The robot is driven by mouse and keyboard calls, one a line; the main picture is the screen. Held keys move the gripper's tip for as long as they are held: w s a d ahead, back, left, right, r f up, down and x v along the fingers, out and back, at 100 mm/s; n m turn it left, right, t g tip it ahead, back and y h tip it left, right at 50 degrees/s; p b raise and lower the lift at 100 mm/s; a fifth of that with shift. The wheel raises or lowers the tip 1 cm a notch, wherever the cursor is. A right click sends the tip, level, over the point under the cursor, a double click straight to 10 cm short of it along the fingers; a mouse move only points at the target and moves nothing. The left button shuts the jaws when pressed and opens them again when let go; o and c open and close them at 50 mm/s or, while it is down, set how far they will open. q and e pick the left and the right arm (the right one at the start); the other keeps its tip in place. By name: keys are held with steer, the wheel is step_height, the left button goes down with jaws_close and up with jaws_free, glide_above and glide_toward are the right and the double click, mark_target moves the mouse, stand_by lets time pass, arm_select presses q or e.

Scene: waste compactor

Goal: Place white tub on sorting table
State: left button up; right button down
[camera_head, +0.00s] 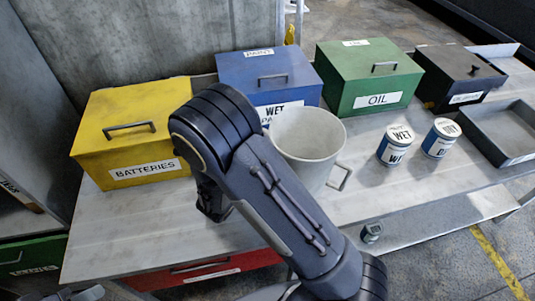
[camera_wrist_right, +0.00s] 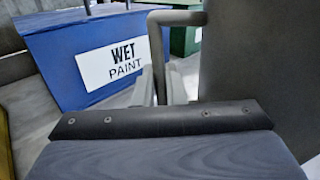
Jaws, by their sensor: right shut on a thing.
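The white tub (camera_head: 308,140) is a pale, round, open container at the middle of the sorting table (camera_head: 385,192). One handle shows on its right side; its lower left part is hidden behind my right arm. In the right wrist view the tub (camera_wrist_right: 255,50) fills the right side. My right gripper (camera_wrist_right: 160,88) is shut on its other handle (camera_wrist_right: 158,45). I cannot tell whether the tub's base touches the table. In the head view my right forearm hides most of this gripper. A grey part at the lower left edge may be my left gripper (camera_head: 88,293).
Yellow batteries (camera_head: 110,104), blue wet paint (camera_head: 235,72), green oil (camera_head: 365,65) and dark (camera_head: 440,62) boxes line the back. Two cans (camera_head: 395,145) (camera_head: 441,138) stand right of the tub. A grey tray (camera_head: 475,143) is at the right. Bare table lies front left.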

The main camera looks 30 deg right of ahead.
steer(key=shift+d+f, duration=0.25)
steer(key=f, duration=0.3)
steer(key=shift+d+f, duration=0.2)
steer(key=shift+d, duration=0.1)
steer(key=shift+f, duration=0.15)
steer(key=shift+f, duration=0.2)
steer(key=c, duration=1.5)
jaws_free()
steer(key=shift+r, duration=0.15)
